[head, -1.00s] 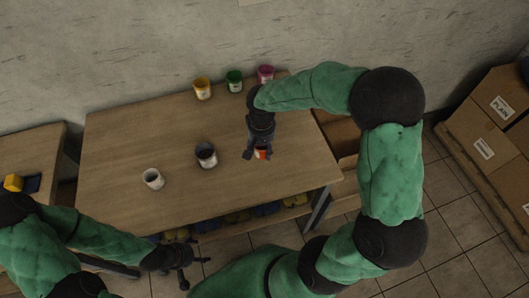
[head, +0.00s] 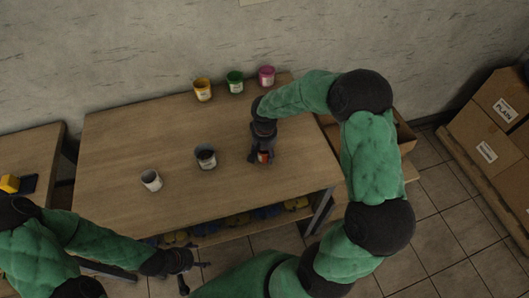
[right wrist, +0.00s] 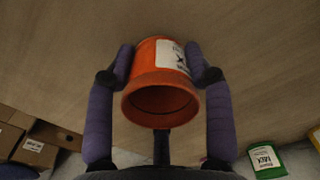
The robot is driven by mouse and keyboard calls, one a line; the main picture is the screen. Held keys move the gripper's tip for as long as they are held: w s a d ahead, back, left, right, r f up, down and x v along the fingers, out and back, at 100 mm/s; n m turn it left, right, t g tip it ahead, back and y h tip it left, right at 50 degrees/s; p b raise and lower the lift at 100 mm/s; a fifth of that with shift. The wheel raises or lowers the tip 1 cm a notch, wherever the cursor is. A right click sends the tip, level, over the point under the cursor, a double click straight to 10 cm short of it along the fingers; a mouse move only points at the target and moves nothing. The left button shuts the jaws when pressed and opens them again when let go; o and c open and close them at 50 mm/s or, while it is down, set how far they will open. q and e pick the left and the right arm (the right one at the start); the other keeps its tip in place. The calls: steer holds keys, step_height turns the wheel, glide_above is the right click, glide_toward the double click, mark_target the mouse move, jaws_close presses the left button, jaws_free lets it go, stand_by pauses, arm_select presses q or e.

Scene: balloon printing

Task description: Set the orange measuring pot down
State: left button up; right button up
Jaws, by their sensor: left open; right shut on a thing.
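The orange measuring pot (right wrist: 143,62) is between the two fingers of my right gripper (right wrist: 165,62), which is shut on it. It has a white label and its open rim faces the wrist camera. In the head view the pot (head: 265,155) shows as a small orange patch, mostly hidden by my right gripper (head: 261,161), over the right part of the wooden table (head: 120,125). I cannot tell whether its base touches the tabletop. My left gripper (head: 190,272) is open and empty, off the table's front edge.
Yellow (head: 203,94), green (head: 235,87) and magenta (head: 266,82) pots stand along the back edge. Cardboard boxes (head: 470,140) are at the right. The tabletop around the held pot is clear.

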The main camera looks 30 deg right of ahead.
steer(key=shift+f, duration=0.1)
steer(key=shift+f, duration=0.1)
steer(key=o, duration=1.2)
steer(key=shift+r, duration=0.2)
step_height(320, 180, up, 12)
steer(key=p, duration=0.2)
steer(key=shift+p, duration=0.4)
